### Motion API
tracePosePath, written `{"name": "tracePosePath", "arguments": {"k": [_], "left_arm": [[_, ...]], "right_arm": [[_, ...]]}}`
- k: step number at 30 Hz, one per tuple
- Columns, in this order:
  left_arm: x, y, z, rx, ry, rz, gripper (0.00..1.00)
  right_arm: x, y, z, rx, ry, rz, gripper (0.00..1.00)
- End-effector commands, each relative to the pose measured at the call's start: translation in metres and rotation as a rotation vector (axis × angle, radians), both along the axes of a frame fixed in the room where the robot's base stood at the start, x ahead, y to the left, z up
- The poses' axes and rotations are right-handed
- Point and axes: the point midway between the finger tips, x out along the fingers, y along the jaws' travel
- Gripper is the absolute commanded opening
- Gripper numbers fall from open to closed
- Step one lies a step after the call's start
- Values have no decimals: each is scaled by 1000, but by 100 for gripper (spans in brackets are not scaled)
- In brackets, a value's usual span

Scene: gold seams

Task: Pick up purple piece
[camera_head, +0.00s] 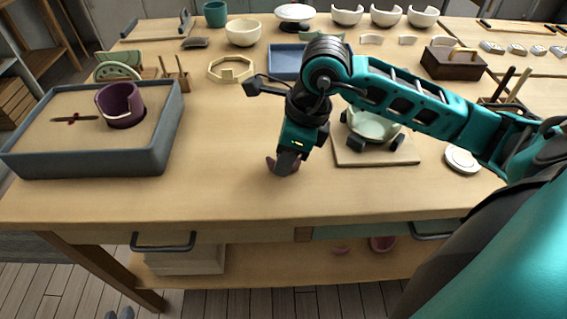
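A small purple piece (271,164) is at the front middle of the table, curved like a shard. My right gripper (287,163) points down right at it, and the purple piece shows on both sides of the fingertips. The fingers overlap in this view, so I cannot tell whether they are closed on it or whether it touches the table. A purple cup (124,110) with a broken rim stands in the sand of a grey tray (90,165) at the left. My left gripper is not in view.
A pale green bowl (372,124) on a wooden board (375,157) stands right of the gripper, partly behind my arm. A cream octagonal ring (231,69), a blue tray (285,62) and a brown box (453,64) lie further back. The table between the grey tray and the gripper is clear.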

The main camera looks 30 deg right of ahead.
Motion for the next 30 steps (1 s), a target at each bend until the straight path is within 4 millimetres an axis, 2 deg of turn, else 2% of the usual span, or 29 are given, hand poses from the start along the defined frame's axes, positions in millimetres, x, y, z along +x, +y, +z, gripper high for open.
{"name": "tracePosePath", "arguments": {"k": [1, 8, 20, 25, 30], "left_arm": [[-1, 0, -1, 1, 2, 0, 22], [-4, 0, -5, 1, 13, 0, 22], [-6, 0, -6, 2, 16, 0, 22], [-5, 0, -2, 2, 13, 1, 22], [-5, 2, 4, 5, 6, 3, 22]], "right_arm": [[0, 0, 0, 0, 0, 0, 21], [0, 0, 0, -1, -1, 0, 0], [0, 0, 3, -1, -2, -1, 0], [1, 0, 18, 1, -4, 0, 0], [2, 0, 54, 1, -9, 0, 0]]}}
